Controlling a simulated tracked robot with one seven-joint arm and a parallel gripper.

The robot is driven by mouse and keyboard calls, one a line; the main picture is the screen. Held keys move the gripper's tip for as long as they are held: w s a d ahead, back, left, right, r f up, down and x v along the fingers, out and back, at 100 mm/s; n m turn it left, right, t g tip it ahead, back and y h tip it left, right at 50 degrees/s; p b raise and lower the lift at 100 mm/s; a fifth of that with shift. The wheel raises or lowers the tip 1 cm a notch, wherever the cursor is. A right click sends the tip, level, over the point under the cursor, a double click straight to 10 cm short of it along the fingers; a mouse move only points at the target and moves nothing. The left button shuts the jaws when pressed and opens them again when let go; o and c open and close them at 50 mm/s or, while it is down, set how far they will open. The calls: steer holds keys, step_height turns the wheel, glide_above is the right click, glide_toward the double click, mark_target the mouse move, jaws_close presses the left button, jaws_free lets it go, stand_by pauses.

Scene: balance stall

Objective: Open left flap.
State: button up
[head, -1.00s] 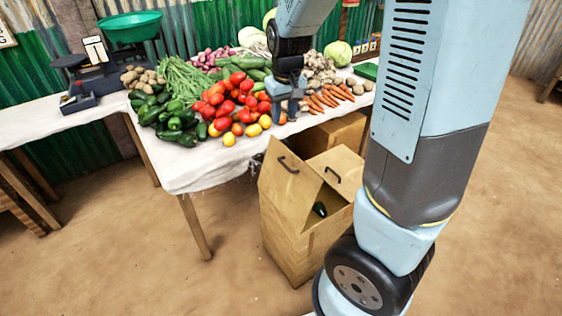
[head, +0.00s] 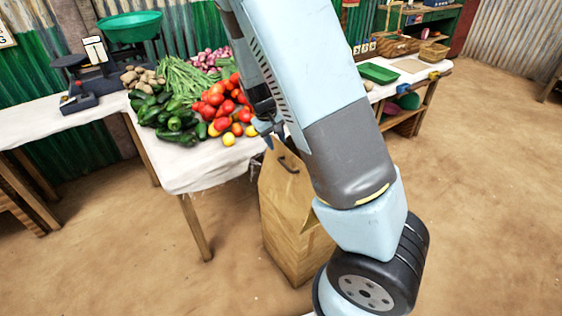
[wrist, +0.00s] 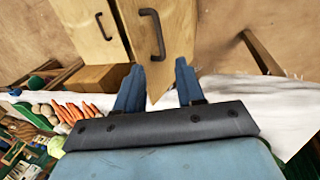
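The brown box (head: 290,245) stands on the floor by the table. Its left flap is raised and tilted, with a black handle (head: 288,163) near its top; my arm hides the rest of the box top. My gripper (head: 266,128) is beside the top of this flap, partly hidden by my arm. In the wrist view my gripper (wrist: 158,82) is open. The corner of the left flap (wrist: 175,62) shows between its fingers, with the handle just beyond; I cannot tell whether they touch. The other flap (wrist: 82,20), also with a black handle, is to its left.
The white-covered table (head: 205,172) is close to the gripper, with tomatoes (head: 220,103), green peppers (head: 172,125) and a scale (head: 128,28) on it. Carrots (wrist: 75,112) lie near the gripper in the wrist view. The dirt floor in front is clear.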

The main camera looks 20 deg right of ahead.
mark_target(284, 164)
steer(key=x, duration=1.1)
steer(key=shift+c, duration=0.5)
jaws_close()
stand_by(0.7)
